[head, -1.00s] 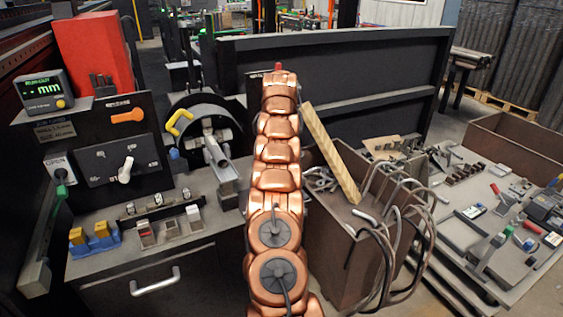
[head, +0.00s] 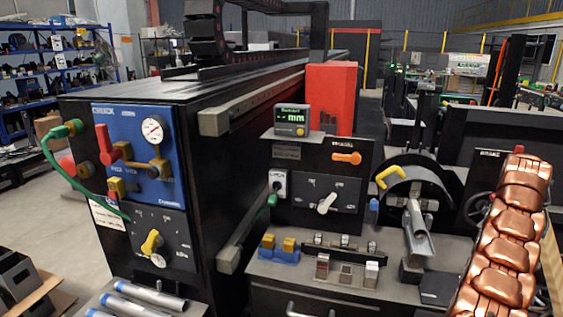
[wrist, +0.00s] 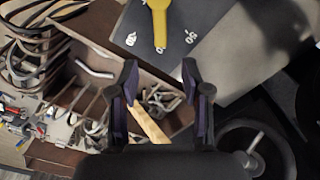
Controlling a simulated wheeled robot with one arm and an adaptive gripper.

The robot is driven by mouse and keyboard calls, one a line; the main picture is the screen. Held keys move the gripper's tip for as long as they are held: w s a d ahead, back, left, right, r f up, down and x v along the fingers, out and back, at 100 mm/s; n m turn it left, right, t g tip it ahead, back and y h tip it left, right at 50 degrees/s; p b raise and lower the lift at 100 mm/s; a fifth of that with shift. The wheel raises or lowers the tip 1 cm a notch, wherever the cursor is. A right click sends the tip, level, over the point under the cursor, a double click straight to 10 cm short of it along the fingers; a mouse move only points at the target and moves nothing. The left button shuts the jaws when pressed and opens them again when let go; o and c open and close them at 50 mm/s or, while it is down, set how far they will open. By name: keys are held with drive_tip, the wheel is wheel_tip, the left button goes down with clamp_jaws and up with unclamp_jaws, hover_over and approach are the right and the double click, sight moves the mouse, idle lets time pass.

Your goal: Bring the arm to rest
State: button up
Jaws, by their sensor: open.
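My copper-coloured segmented arm (head: 505,240) stands upright at the right edge of the head view. The gripper at its end does not show there. In the wrist view my gripper (wrist: 160,78) is open, its two dark fingers apart and nothing held between them. Beyond and below the fingers are a brown bin (wrist: 98,52) and a wooden bar (wrist: 149,124). They look apart from the fingers.
A panel with a yellow lever (wrist: 159,22) lies ahead of the fingers. A handwheel (wrist: 256,150) is at lower right. In the head view, a black machine bears a blue panel (head: 138,155), a red block (head: 331,98) and a digital readout (head: 292,119).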

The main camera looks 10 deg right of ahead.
drive_tip(key=w+a+r+n+p, duration=0.15)
drive_tip(key=a+r, duration=0.25)
drive_tip(key=a, duration=0.5)
drive_tip(key=w+a+r+n+p, duration=0.1)
drive_tip(key=w+a+r+n, duration=0.15)
drive_tip(key=a+r, duration=0.45)
drive_tip(key=w+a+r+n+p, duration=0.1)
drive_tip(key=a+r+n, duration=0.15)
drive_tip(key=a, duration=0.95)
drive_tip(key=s+a+r+n+g+p, duration=0.1)
drive_tip(key=s+a+n, duration=0.2)
drive_tip(key=s+a, duration=0.65)
drive_tip(key=s+a+r+n+p, duration=0.1)
drive_tip(key=s+a+n, duration=0.35)
drive_tip(key=a, duration=0.75)
drive_tip(key=s+a+f+n+p, duration=0.1)
drive_tip(key=s+a+f, duration=0.1)
drive_tip(key=s, duration=0.7)
drive_tip(key=s+a+f+n, duration=0.1)
drive_tip(key=s+a+f, duration=0.2)
drive_tip(key=s, duration=0.7)
drive_tip(key=shift+a+g+p, duration=0.4)
drive_tip(key=shift+a, duration=0.45)
